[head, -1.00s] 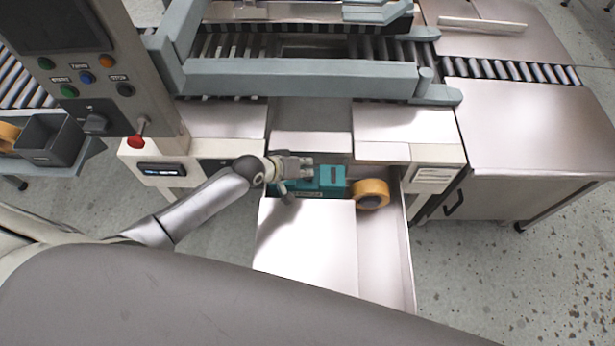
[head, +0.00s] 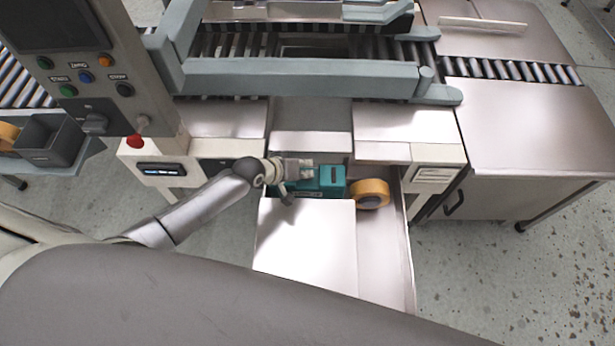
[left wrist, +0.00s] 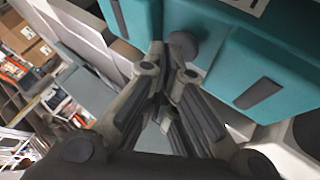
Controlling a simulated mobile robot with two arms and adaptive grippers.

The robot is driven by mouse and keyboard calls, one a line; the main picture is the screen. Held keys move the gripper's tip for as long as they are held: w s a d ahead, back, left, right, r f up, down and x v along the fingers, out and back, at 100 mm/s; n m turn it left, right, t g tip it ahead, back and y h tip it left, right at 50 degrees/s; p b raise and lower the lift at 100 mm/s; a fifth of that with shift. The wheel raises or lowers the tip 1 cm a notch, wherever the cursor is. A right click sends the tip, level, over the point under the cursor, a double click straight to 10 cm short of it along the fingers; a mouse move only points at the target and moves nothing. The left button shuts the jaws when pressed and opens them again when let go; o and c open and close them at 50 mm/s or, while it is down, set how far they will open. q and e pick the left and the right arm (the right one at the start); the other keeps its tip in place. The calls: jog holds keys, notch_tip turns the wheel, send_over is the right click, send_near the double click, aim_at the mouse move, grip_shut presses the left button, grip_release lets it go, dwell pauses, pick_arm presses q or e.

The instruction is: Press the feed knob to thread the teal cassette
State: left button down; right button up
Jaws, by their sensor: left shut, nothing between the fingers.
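The teal cassette (head: 332,180) sits in the open drawer under the roller conveyor, left of a roll of tan tape. It also fills the top of the left wrist view (left wrist: 245,60). A round dark grey knob (left wrist: 183,45) sits in a recess between teal parts there. My left gripper (head: 306,167) is shut and empty over the left part of the cassette, hiding some of it. In the left wrist view its closed fingertips (left wrist: 170,58) are right by the knob; whether they touch it I cannot tell. My right gripper is not in view.
The tan tape roll (head: 371,193) lies right of the cassette in the drawer (head: 388,255). A pale flat cover (head: 305,235) fills the drawer's front left. Conveyor rails are above.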

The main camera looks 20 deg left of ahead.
pick_arm(q)
jog(key=shift+s+f+b, duration=0.1)
jog(key=shift+f+b, duration=0.5)
jog(key=shift+f, duration=0.3)
dwell(0.7)
dwell(0.3)
jog(key=shift+r+p, duration=1.3)
jog(key=shift+p, duration=0.05)
notch_tip(320, 180, up, 5)
jog(key=p, duration=0.5)
jog(key=shift+r, duration=0.1)
